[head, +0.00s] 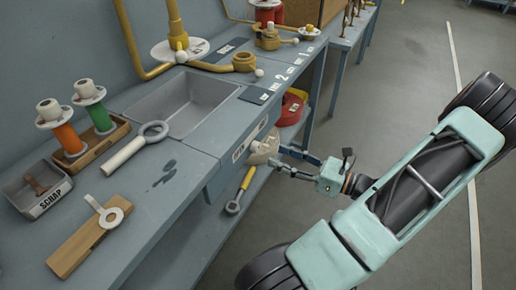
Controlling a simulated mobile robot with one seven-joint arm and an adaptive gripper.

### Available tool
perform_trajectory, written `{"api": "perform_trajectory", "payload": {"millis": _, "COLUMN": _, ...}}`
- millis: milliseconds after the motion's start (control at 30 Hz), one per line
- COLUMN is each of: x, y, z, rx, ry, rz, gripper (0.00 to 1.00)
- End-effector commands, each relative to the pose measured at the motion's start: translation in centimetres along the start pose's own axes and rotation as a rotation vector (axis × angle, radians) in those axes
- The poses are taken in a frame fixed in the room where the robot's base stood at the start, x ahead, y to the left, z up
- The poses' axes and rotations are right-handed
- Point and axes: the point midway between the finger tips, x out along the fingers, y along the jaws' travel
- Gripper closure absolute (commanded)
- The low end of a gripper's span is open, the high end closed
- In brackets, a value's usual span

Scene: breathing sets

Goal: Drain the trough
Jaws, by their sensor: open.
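The trough (150,98) is a grey rectangular basin sunk into the bench top. Its inside looks plain grey, and I cannot tell whether liquid is in it. My teal arm reaches in from the right.
A ring-headed tool (128,154) lies on the bench in front of the trough. A scrap bin (62,187), spools and a wooden block (72,253) stand left. A yellow-handled tool (243,184) and red coil (288,109) are on the lower shelf.

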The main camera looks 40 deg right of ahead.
Motion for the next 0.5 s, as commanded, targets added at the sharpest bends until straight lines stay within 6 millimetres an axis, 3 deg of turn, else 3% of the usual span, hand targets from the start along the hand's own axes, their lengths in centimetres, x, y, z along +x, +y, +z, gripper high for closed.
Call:
{"api": "perform_trajectory", "payload": {"millis": 233, "x": 4.9, "y": 0.0, "z": -0.1, "rx": -0.001, "ry": 0.001, "rz": 0.002, "gripper": 0.57}}
{"api": "perform_trajectory", "payload": {"millis": 500, "x": 7.7, "y": 0.0, "z": -0.1, "rx": 0.000, "ry": 0.002, "rz": 0.000, "gripper": 0.57}}
